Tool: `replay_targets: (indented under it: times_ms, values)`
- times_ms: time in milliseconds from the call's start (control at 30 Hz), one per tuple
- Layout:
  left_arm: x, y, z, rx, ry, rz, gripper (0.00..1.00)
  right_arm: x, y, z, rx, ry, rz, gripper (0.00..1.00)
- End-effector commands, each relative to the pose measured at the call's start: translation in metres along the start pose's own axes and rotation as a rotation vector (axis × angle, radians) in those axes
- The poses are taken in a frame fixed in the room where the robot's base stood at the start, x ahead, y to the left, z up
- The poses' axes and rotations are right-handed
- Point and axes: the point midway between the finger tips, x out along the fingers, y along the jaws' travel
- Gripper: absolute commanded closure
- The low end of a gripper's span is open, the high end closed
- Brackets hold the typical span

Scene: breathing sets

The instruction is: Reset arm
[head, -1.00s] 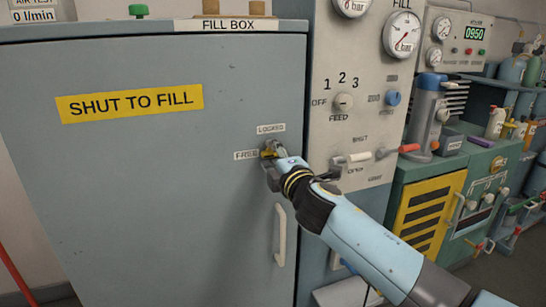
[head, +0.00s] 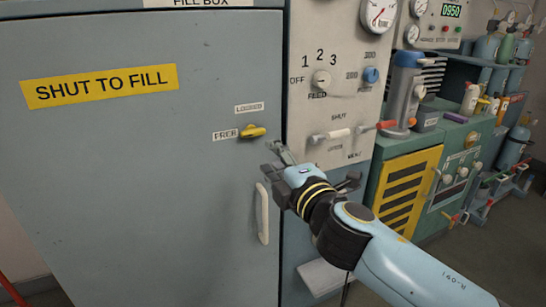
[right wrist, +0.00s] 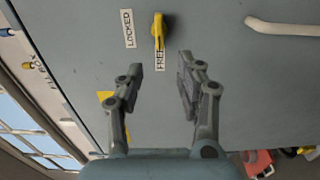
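My right gripper (head: 280,150) stands in front of the fill box door, a little right of and below the yellow latch knob (head: 253,131). In the right wrist view the gripper (right wrist: 160,75) has its two fingers spread apart with nothing between them. The yellow knob (right wrist: 158,30) lies beyond the fingertips, apart from them. In the head view the knob lies sideways, pointing toward the FREE label (head: 226,135); the LOCKED label (head: 249,107) is above it. My left gripper is not in view.
The grey fill box door (head: 120,190) looks closed, with a pale vertical handle (head: 263,213) below the knob. The control panel (head: 335,95) with a gauge, dial and lever (head: 338,134) stands to the right. A green cabinet (head: 405,190) is farther right.

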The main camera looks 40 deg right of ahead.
Motion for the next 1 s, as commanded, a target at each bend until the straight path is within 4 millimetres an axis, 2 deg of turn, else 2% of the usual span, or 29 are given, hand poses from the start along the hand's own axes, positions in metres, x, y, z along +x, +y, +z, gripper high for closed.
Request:
replay_targets:
  times_ms: [333, 367, 467, 567, 633, 700, 767, 800, 867, 900, 967, 1000]
  values:
    - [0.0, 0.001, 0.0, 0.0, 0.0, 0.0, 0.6, 0.0, -0.003, 0.0, 0.002, -0.001, -0.005, 0.64]
    - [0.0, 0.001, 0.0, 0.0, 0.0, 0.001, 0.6, 0.0, -0.007, 0.0, 0.0, -0.003, -0.013, 0.64]
    - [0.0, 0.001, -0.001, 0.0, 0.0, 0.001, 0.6, -0.002, -0.04, 0.003, 0.01, -0.009, -0.078, 0.64]
    - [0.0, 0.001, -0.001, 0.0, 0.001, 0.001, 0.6, -0.01, -0.103, 0.007, 0.06, -0.023, -0.208, 0.64]
    - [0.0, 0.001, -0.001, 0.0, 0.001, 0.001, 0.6, -0.024, -0.159, 0.012, 0.121, -0.042, -0.324, 0.64]
    - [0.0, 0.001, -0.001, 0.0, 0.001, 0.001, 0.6, -0.045, -0.215, 0.017, 0.195, -0.072, -0.445, 0.64]
    - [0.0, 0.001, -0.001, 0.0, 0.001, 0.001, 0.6, -0.068, -0.26, 0.022, 0.262, -0.106, -0.545, 0.64]
    - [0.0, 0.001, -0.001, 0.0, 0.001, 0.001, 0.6, -0.085, -0.289, 0.026, 0.308, -0.134, -0.61, 0.64]
    - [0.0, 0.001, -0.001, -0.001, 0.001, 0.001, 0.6, -0.115, -0.33, 0.031, 0.378, -0.182, -0.706, 0.64]
    - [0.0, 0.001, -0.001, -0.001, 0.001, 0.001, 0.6, -0.136, -0.356, 0.035, 0.426, -0.22, -0.769, 0.64]
    - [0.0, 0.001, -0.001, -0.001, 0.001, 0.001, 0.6, -0.172, -0.392, 0.041, 0.497, -0.285, -0.859, 0.64]
    - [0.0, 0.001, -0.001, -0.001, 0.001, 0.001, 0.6, -0.198, -0.414, 0.045, 0.547, -0.335, -0.917, 0.64]
